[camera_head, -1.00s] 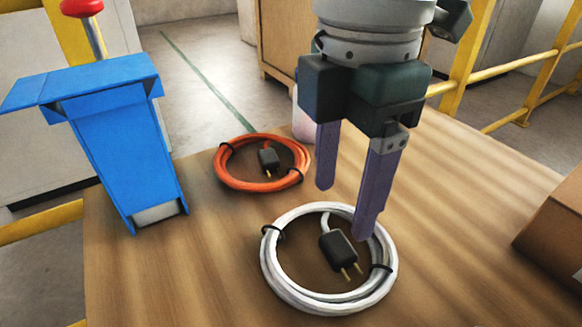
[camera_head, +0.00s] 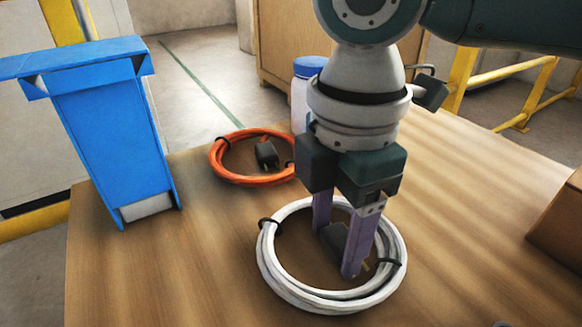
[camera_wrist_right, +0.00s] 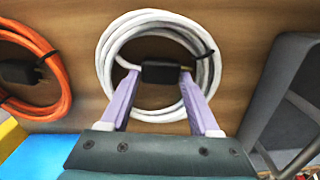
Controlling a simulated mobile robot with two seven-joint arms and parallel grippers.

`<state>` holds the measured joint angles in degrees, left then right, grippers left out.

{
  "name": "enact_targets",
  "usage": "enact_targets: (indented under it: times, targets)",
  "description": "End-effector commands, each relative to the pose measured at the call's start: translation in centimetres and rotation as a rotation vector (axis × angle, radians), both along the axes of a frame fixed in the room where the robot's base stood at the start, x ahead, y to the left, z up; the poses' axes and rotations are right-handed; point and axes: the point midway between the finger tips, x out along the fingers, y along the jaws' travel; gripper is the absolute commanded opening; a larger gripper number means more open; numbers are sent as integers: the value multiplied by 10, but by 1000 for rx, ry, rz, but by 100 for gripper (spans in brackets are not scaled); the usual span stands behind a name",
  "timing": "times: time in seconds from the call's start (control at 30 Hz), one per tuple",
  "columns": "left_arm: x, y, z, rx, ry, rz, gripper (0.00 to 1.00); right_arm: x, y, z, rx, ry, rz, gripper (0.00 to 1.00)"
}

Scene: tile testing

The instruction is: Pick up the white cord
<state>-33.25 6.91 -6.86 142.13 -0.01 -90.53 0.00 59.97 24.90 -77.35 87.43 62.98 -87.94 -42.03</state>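The white cord (camera_head: 278,285) lies coiled on the wooden table, bound with black ties, its black plug (camera_head: 332,238) inside the ring. My right gripper (camera_head: 336,254) points down into the coil. Its two purple fingers are apart, one on each side of the plug. The right wrist view shows the white cord (camera_wrist_right: 104,62) around the plug (camera_wrist_right: 160,72), with the fingertips close to the plug's two ends; I cannot tell if they touch it. The fingers hide part of the plug in the head view. My left gripper is not in view.
An orange cord (camera_head: 235,180) lies coiled behind the white one. A blue holder (camera_head: 112,140) stands at the left, a bottle with a blue lid (camera_head: 310,66) at the back, and a brown box (camera_head: 560,235) at the right edge.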

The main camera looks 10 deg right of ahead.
Motion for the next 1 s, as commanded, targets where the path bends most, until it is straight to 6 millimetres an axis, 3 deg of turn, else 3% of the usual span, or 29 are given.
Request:
enact_targets:
  times: [0.07, 0.43, 0.8, 1.0]
  targets:
    - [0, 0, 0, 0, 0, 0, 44, 0, 0, 0, 0, 0, 0, 42]
    - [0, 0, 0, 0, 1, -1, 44, 0, 0, 0, 0, 0, 0, 0]
    - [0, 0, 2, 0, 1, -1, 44, 0, 0, 4, 1, -1, 0, 0]
    - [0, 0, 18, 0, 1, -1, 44, 1, 1, 40, 3, -3, 0, 0]
